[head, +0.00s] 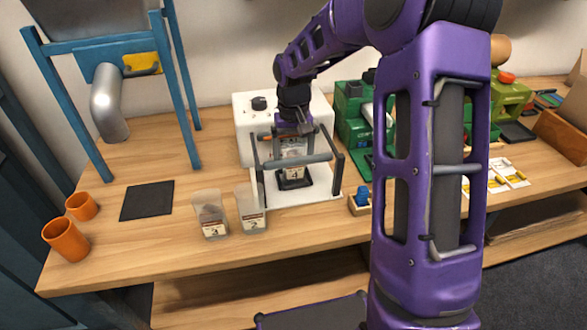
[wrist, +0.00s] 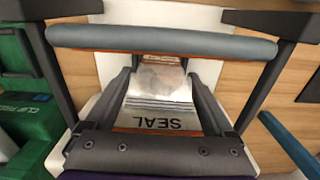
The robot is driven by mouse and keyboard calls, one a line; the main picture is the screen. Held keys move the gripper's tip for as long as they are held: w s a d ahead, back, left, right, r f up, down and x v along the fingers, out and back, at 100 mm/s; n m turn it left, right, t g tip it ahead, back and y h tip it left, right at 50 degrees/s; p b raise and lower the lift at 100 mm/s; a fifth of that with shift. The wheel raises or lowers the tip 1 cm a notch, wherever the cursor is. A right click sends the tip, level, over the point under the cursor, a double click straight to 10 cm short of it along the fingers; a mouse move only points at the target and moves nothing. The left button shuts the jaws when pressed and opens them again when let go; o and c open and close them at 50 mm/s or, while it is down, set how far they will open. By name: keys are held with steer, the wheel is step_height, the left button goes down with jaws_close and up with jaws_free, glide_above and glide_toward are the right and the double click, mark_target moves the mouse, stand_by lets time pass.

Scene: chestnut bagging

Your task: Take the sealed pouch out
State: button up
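The pouch (head: 292,160), clear with a numbered label, stands upright at a dark holder (head: 294,182) on the white sealer (head: 255,115), behind its grey crossbar (head: 315,160). My gripper (head: 293,138) reaches down over the pouch's top; the arm and bar hide part of it. In the wrist view, the two dark fingers of my gripper (wrist: 160,80) stand apart, one on each side of the pouch (wrist: 160,82). I cannot tell whether they touch its edges. The word SEAL (wrist: 170,123) shows below it, and the crossbar (wrist: 160,41) crosses above.
Two clear labelled pouches (head: 210,214) (head: 252,208) stand on the table in front of the sealer. A dark mat (head: 147,200) and orange cups (head: 66,240) lie left. A green machine (head: 352,115) stands close on the sealer's right. Dark side posts (head: 258,170) flank the pouch.

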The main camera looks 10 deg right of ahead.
steer(key=c, duration=1.1)
